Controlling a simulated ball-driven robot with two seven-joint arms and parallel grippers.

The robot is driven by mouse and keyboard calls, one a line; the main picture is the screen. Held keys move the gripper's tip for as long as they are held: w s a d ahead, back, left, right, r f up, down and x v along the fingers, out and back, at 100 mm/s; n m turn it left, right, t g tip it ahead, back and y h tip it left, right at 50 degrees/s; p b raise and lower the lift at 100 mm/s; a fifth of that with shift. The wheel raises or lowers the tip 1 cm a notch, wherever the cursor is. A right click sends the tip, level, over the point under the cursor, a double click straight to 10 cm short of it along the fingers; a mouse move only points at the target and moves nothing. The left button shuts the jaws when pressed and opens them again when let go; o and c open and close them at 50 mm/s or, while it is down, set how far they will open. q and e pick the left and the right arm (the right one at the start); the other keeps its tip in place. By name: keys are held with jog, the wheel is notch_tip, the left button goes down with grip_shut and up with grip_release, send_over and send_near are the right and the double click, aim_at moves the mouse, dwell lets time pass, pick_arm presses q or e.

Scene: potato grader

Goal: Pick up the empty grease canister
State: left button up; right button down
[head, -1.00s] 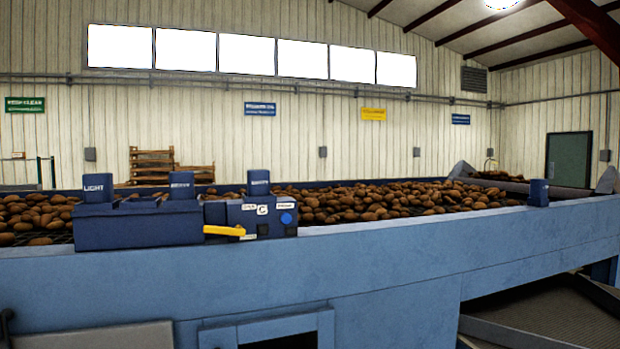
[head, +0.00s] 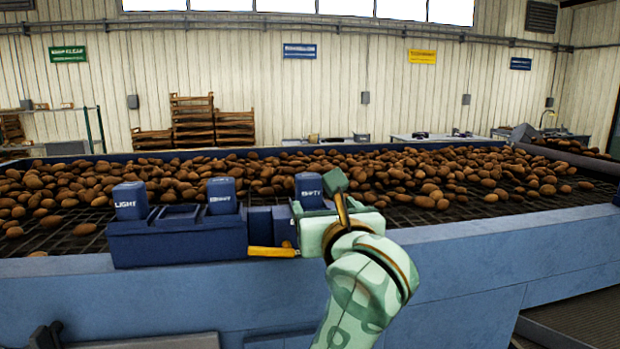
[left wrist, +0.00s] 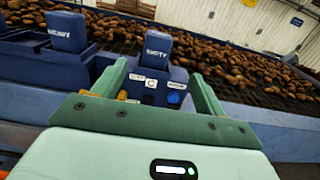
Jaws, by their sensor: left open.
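The grease canister labelled EMPTY (head: 309,188) is dark blue and stands upright at the right end of the blue control box on the grader's rail. It also shows in the left wrist view (left wrist: 156,50). My left gripper (head: 316,212) is open and empty, just in front of the canister and slightly below it in the head view. In the left wrist view, its two green fingers (left wrist: 158,78) frame the canister left and right. The canister appears beyond the fingertips, with no contact visible. My right gripper is not in view.
The LIGHT canister (head: 130,200) and a middle canister (head: 222,195) stand left on the blue box (head: 180,242). A yellow handle (head: 270,252) sticks out at the rail. Potatoes (head: 440,180) cover the mesh belt behind. The blue rail (head: 470,256) is clear on the right.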

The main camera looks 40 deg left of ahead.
aim_at(312, 189)
pick_arm(q)
jog(key=p+x, duration=0.1)
jog(key=x, duration=0.5)
jog(key=shift+s+r, duration=0.15)
jog(key=shift+r, duration=0.05)
jog(key=x, duration=0.3)
jog(key=shift+a+f, duration=0.2)
jog(key=shift+a, duration=0.05)
jog(key=shift+w+a+p, duration=0.2)
jog(key=shift+w+p, duration=0.1)
jog(key=shift+w, duration=0.05)
jog(key=shift+w+a, duration=0.1)
jog(key=shift+a, duration=0.05)
jog(key=p+x, duration=0.2)
jog(key=x, duration=0.2)
jog(key=shift+a, duration=0.35)
jog(key=shift+w+a, duration=0.15)
jog(key=shift+w, duration=0.05)
jog(key=shift+d, duration=0.25)
jog(key=shift+c, duration=0.2)
jog(key=shift+s, duration=0.1)
jog(key=c, duration=1)
jog(key=shift+c, duration=0.2)
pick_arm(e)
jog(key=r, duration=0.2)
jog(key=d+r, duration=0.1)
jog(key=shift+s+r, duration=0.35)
